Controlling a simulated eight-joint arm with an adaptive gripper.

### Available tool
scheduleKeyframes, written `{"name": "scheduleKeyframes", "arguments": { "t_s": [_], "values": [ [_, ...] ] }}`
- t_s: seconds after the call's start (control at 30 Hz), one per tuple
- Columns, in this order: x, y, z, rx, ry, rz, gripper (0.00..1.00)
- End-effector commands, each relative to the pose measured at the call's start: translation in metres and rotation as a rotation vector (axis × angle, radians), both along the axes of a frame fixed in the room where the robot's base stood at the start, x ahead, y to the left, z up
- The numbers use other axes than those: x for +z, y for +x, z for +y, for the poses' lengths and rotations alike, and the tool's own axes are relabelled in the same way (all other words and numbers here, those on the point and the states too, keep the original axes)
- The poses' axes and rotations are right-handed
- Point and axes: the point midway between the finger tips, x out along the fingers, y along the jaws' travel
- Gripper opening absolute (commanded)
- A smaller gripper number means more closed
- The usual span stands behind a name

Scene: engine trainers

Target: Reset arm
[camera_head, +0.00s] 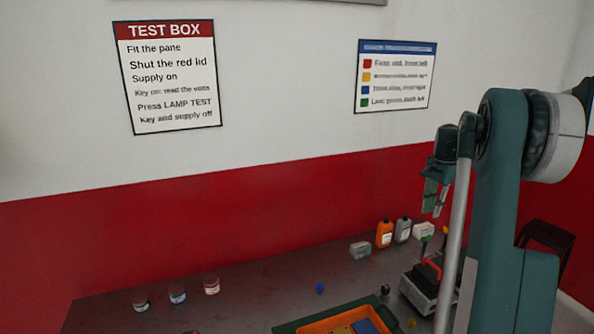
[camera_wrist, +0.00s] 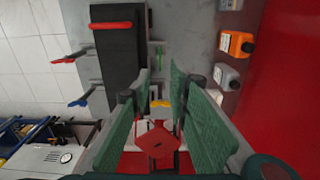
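My gripper (camera_head: 436,212) hangs at the right of the head view, raised above the bench with its green fingers pointing down. In the wrist view, its two green fingers (camera_wrist: 160,75) stand apart with a gap between them. No object is clamped between the fingertips. A red piece (camera_wrist: 158,145) and a small yellow piece (camera_wrist: 160,103) show through the gap; how far they are from the fingers is hard to tell. My upright arm hides part of the bench at the right.
The grey bench (camera_head: 235,290) holds several jars at left, a green-rimmed orange tray (camera_head: 310,326) at front, and orange (camera_head: 384,234) and grey (camera_head: 403,230) bottles near the red wall. A grey box (camera_head: 415,291) with a red part stands beside my arm. A dark stool (camera_head: 546,238) stands at right.

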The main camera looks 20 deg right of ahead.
Motion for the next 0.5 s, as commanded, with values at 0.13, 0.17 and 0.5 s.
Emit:
{"name": "scheduleKeyframes", "arguments": {
  "t_s": [0.13,0.17,0.5],
  "values": [
    [0.001,0.0,0.001,0.002,-0.001,-0.001,0.18],
    [0.001,0.0,0.002,0.004,-0.001,-0.001,0.18],
    [0.022,0.005,0.046,0.086,-0.022,-0.024,0.18]
  ]
}}
